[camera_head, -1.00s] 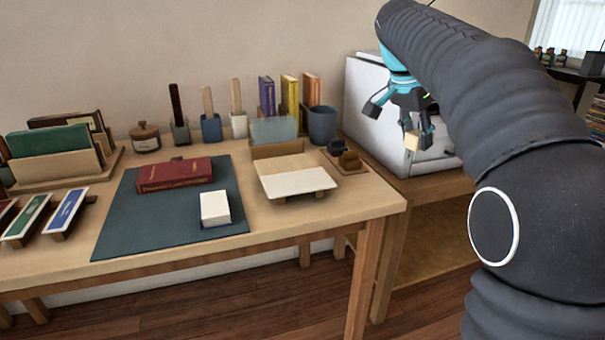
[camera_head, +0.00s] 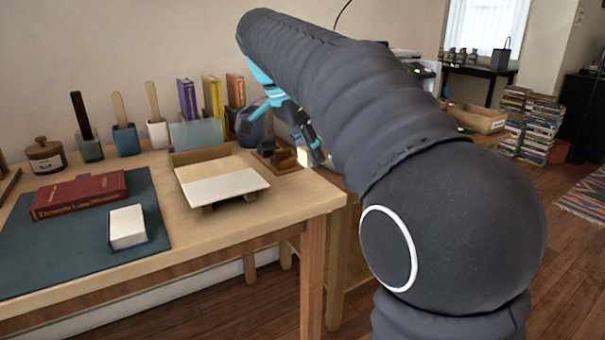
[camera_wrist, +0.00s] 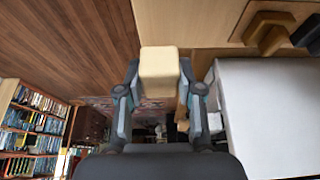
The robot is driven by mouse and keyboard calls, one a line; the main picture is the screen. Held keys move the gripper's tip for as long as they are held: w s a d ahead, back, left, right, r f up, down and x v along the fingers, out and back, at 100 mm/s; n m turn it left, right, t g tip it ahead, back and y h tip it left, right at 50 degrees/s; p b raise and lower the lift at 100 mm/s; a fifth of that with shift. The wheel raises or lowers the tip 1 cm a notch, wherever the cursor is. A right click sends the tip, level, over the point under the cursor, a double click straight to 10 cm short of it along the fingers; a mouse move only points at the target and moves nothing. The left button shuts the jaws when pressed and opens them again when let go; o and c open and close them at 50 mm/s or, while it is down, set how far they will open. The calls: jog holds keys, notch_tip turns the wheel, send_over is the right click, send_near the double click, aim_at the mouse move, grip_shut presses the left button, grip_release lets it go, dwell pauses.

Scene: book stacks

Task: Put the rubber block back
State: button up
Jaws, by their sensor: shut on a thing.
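The rubber block, a cream-coloured block (camera_wrist: 159,66), is clamped between the fingers of my gripper (camera_wrist: 159,88) in the wrist view. In the head view my gripper (camera_head: 306,148) is near the right end of the wooden table, with the block (camera_head: 304,156) showing pale at its tips. Just left of it is a small wooden tray (camera_head: 288,170) with a brown block (camera_head: 284,160) and a darker block (camera_head: 266,147). The tray's blocks also show at the upper right of the wrist view (camera_wrist: 268,30). My arm hides part of the area behind the gripper.
A cream board on a stand (camera_head: 222,182) lies left of the tray. A blue-grey cup (camera_head: 250,130) stands behind. A white box (camera_wrist: 265,115) fills the wrist view's right.

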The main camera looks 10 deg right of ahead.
send_over(306, 183)
jog(key=a, duration=0.1)
jog(key=f, duration=0.3)
jog(key=shift+s+a+f, duration=0.1)
jog(key=shift+s+f, duration=0.05)
jog(key=shift+s, duration=0.1)
jog(key=shift+f+b, duration=0.45)
jog(key=shift+f, duration=1.5)
jog(key=shift+f, duration=0.2)
jog(key=o, duration=1.1)
